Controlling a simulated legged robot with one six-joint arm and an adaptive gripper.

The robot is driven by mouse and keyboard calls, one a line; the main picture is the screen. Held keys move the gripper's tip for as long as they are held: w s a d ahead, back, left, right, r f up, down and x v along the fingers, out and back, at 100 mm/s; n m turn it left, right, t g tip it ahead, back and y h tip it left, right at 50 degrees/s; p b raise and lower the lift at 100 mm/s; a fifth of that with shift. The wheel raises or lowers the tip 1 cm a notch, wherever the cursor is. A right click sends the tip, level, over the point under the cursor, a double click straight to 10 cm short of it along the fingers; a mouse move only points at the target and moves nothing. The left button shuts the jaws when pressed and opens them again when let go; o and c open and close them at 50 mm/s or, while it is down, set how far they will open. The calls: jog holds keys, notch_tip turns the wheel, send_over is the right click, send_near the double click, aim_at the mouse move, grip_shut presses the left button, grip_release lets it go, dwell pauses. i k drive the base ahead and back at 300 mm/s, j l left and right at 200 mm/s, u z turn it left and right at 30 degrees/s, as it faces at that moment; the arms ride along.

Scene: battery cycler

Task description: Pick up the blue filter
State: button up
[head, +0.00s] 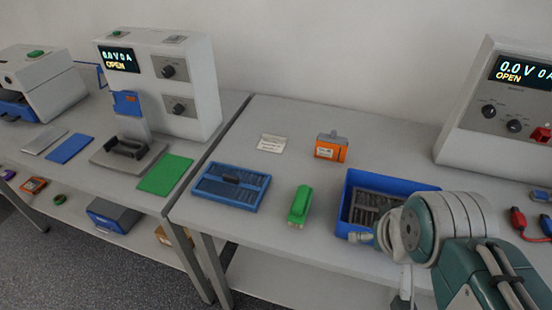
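A flat blue frame with dark slats and a dark bar across its middle, which looks like the blue filter (202,190), lies on the near left part of the right-hand table. Its top is uncovered and nothing holds it. My arm comes in from the lower right, and its wrist end (391,236) is in front of the blue bin, well to the right of the filter and apart from it. The fingers of my gripper do not show clearly, so its opening is hidden.
A green block (300,205) stands between the filter and the blue bin (352,187), which holds a dark slatted piece. An orange box (331,148) and a white card (271,144) lie behind. A gap separates the left table with its green plate (164,174).

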aim_at(239, 187)
jog(key=i+j, duration=0.1)
jog(key=j, duration=0.35)
jog(key=i+j, duration=0.1)
jog(key=j, duration=0.4)
jog(key=i+j, duration=0.1)
jog(key=j, duration=0.35)
jog(key=u, duration=0.05)
